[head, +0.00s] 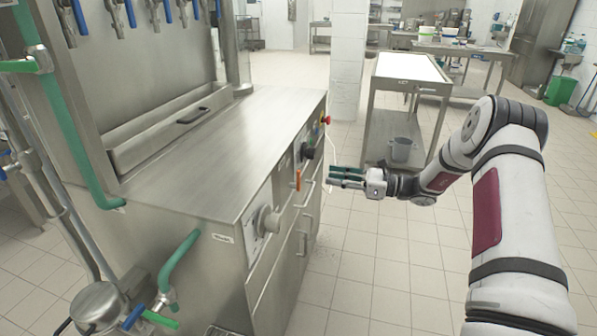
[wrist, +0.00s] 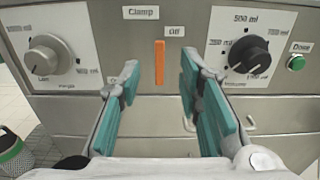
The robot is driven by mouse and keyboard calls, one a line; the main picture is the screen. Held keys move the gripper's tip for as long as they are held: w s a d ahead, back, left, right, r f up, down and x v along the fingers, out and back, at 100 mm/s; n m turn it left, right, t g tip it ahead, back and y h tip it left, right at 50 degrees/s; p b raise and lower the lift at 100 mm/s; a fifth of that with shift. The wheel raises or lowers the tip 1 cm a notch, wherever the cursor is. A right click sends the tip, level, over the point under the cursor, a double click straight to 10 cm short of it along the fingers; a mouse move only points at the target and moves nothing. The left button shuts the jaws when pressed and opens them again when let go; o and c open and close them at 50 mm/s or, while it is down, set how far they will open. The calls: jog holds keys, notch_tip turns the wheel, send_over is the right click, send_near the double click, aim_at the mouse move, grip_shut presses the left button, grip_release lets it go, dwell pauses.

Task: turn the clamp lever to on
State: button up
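The clamp lever is a slim orange bar (wrist: 159,62) standing upright on the steel front panel, under a "Clamp" label (wrist: 141,13) and just left of an "Off" label (wrist: 174,32). It also shows in the head view as a small orange bar (head: 298,181) on the machine's front. My gripper (wrist: 158,78) is open, with one teal-padded finger on each side of the lever in the wrist view. Nothing is between the pads that I can see touching. In the head view my gripper (head: 335,178) is just in front of the panel, right of the lever.
A light grey knob (wrist: 47,57) is left of the lever, a black knob (wrist: 249,55) with ml marks right of it, and a green button (wrist: 296,63) beyond. Drawer handles (head: 303,243) stick out below. A trolley (head: 405,70) holding a grey bucket (head: 401,149) stands behind.

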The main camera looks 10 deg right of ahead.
aim_at(300, 172)
jog(key=x, duration=1.1)
jog(key=shift+w+a, duration=0.1)
jog(key=shift+a, duration=0.1)
grip_shut()
